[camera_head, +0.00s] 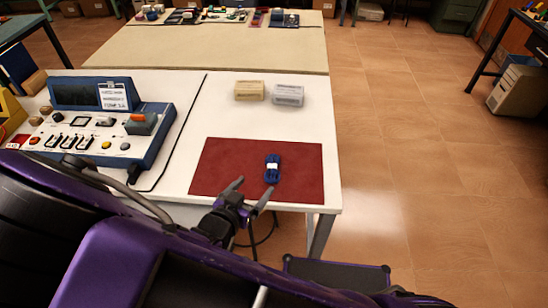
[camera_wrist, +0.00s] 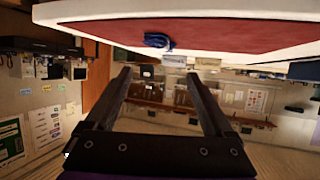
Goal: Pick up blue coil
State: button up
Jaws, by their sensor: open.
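The blue coil (camera_head: 272,168) has a white band around its middle and lies on the right part of a dark red mat (camera_head: 226,172) on the white table. In the wrist view the blue coil (camera_wrist: 158,41) shows near the top, at the edge of the red mat (camera_wrist: 225,28). My gripper (camera_head: 250,190) is open and empty, at the near edge of the mat, just short of the coil and apart from it. In the wrist view my gripper's two fingers (camera_wrist: 160,75) are spread with nothing between them.
A blue and white control panel (camera_head: 90,125) with knobs and switches stands left of the mat, with a black cable (camera_head: 180,130) beside it. A yellowish block (camera_head: 249,90) and a grey block (camera_head: 288,94) sit behind the mat. Open floor (camera_head: 400,150) lies to the right.

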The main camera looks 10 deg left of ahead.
send_near(272, 167)
jog(key=x, duration=0.3)
jog(key=shift+w+b, duration=0.3)
jog(key=shift+x, duration=2.7)
jog(key=shift+s+d, duration=0.1)
grip_shut()
